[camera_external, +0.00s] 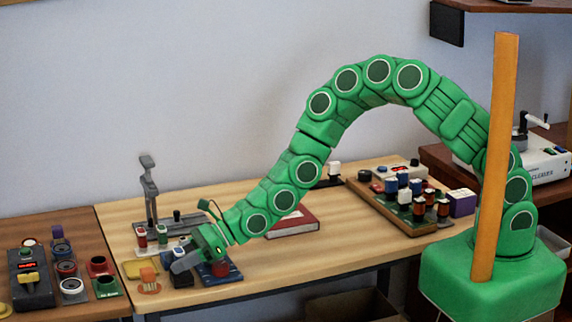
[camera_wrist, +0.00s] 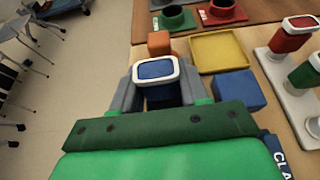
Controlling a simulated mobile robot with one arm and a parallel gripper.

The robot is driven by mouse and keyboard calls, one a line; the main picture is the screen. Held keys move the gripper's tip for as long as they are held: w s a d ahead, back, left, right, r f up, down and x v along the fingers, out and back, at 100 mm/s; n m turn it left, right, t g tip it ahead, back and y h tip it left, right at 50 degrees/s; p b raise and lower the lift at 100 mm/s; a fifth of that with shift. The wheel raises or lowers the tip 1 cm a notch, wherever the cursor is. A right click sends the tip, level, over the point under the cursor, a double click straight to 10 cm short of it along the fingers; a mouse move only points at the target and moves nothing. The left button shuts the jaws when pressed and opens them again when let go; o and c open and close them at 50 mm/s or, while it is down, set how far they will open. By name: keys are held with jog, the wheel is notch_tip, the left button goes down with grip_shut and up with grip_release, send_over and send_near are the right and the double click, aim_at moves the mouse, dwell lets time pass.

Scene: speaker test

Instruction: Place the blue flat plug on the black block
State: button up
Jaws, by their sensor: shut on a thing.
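The blue flat plug, with a blue top and a white rim, is between my fingers in the wrist view (camera_wrist: 155,70). My gripper (camera_wrist: 155,87) is shut on it and holds it upright. In the external view my gripper (camera_external: 183,262) is low over the near left part of the table, with the plug (camera_external: 179,253) partly hidden by the fingers. A dark block, which looks like the black block (camera_external: 182,281), is right below the gripper. I cannot tell whether the plug touches it. In the wrist view the fingers and plug hide most of what is below.
A blue block (camera_wrist: 238,90) is close to the right finger in the wrist view. An orange block (camera_wrist: 158,42) and a yellow tray (camera_wrist: 218,50) lie just beyond. A metal stand (camera_external: 150,190) rises behind.

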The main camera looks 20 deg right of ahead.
jog(key=shift+f, duration=0.1)
jog(key=o, duration=1)
jog(key=shift+o, duration=0.2)
jog(key=shift+d+r, duration=0.2)
jog(key=shift+v, duration=5.8)
